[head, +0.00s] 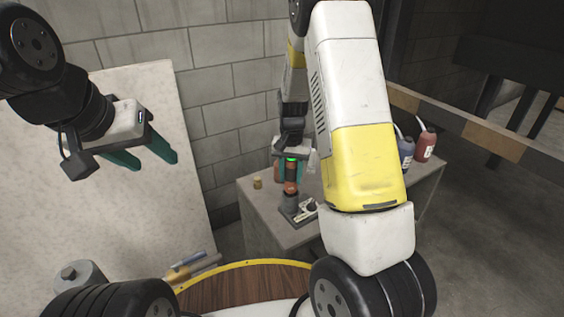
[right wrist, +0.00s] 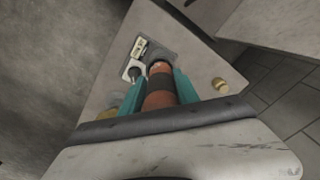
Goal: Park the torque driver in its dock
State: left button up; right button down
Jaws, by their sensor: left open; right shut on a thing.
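The torque driver (right wrist: 159,91) has orange and dark bands and sits between the teal fingers of my right gripper (right wrist: 158,88), which is shut on it. In the head view the driver (head: 291,180) is upright, held by my right gripper (head: 290,168) directly above the grey dock (head: 291,212) on the bench. The driver's lower end is at or just over the dock; I cannot tell whether it is seated. In the right wrist view the dock (right wrist: 157,48) shows just beyond the driver's end. My left gripper (head: 150,155) is open and empty, in front of the pale board.
The grey bench (head: 262,222) carries a small brass-coloured piece (head: 257,183) left of the dock. A red bottle (head: 425,145) and a dark bottle (head: 405,152) stand at its right. A pale board (head: 120,210) leans on the block wall. My right arm hides part of the bench.

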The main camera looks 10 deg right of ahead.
jog(key=shift+f, duration=1.35)
dwell(1.1)
jog(key=c, duration=0.8)
grip_release()
notch_tip(320, 180, up, 8)
jog(key=shift+s+r, duration=0.1)
jog(key=shift+r, duration=0.15)
jog(key=s+a+r+n+t+y, duration=0.1)
jog(key=s+r+n+t, duration=0.1)
jog(key=s+r, duration=0.6)
jog(key=s+r+n+t+y, duration=0.15)
jog(key=s+r, duration=0.35)
jog(key=r, duration=0.5)
jog(key=s+r+t, duration=0.1)
jog(key=s, duration=0.2)
jog(key=s+r+n, duration=0.1)
jog(key=s, duration=0.3)
jog(key=s+a+r+t, duration=0.1)
jog(key=s, duration=0.2)
jog(key=shift+s+r+n+t, duration=0.2)
jog(key=shift+s+n+t, duration=0.05)
jog(key=shift+n+t, duration=0.1)
